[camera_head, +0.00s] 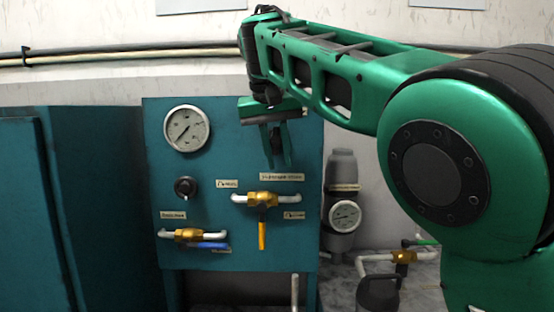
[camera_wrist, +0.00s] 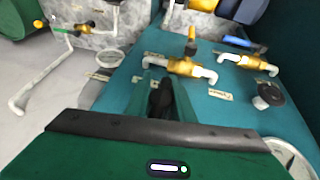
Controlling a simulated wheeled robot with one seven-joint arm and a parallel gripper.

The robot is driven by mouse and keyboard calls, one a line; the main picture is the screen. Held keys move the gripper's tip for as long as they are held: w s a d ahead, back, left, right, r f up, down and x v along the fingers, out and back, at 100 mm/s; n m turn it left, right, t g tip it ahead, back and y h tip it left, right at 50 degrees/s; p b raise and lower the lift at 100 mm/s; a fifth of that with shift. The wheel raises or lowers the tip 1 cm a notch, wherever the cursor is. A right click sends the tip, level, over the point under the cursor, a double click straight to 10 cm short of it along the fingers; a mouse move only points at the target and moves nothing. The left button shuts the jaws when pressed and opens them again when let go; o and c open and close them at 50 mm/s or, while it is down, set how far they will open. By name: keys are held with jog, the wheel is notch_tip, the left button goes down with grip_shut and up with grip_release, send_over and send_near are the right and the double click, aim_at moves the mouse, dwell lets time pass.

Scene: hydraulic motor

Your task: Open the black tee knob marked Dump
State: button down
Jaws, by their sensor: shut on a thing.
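My gripper (camera_head: 276,158) is at the upper right of the teal panel (camera_head: 225,128), its green fingers pointing down. In the wrist view, my gripper (camera_wrist: 163,88) has its fingers on either side of a black knob (camera_wrist: 161,98), shut on it. Only part of this knob shows, and its marking cannot be read. In the head view the fingers and hand hide it. Another round black knob (camera_head: 186,187) sits below the gauge at the panel's left, apart from my gripper; it also shows in the wrist view (camera_wrist: 270,95).
A brass valve with a yellow handle (camera_head: 262,200) is below my gripper. Another brass valve with a blue handle (camera_head: 197,237) is lower left. A pressure gauge (camera_head: 187,128) is at the upper left. A grey cylinder with a gauge (camera_head: 342,205) stands right of the panel.

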aim_at(272, 136)
jog(key=c, duration=2.5)
grip_release()
jog(key=shift+d+h, duration=0.3)
jog(key=shift+h, duration=0.3)
jog(key=shift+c, duration=0.2)
jog(key=o, duration=1.1)
jog(key=shift+c, duration=0.2)
jog(key=shift+v, duration=3.7)
